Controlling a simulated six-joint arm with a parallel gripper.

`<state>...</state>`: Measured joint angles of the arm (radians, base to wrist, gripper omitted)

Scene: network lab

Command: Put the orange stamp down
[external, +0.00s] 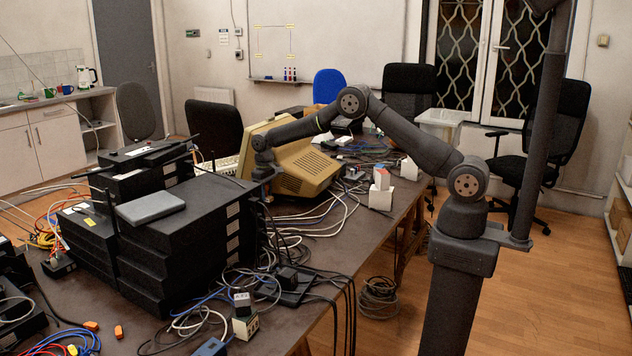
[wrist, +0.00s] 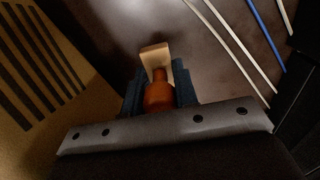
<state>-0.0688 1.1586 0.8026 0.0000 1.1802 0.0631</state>
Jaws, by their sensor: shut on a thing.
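The orange stamp (wrist: 159,96) is between the two dark blue fingers of my gripper (wrist: 158,84) in the wrist view. It has a rounded orange handle and a pale wooden block at its far end. My gripper is shut on the handle. The dark tabletop (wrist: 125,35) shows beyond the block; I cannot tell whether the block touches it. In the external view my arm's end (external: 264,172) points down between the beige monitor and the black equipment stack. The stamp cannot be made out there.
The beige monitor (external: 308,168) stands close to the right of my gripper. The black equipment stack (external: 190,240) stands close to the left. White and blue cables (external: 320,215) lie on the table nearby. A bare tabletop patch shows ahead of the stamp in the wrist view.

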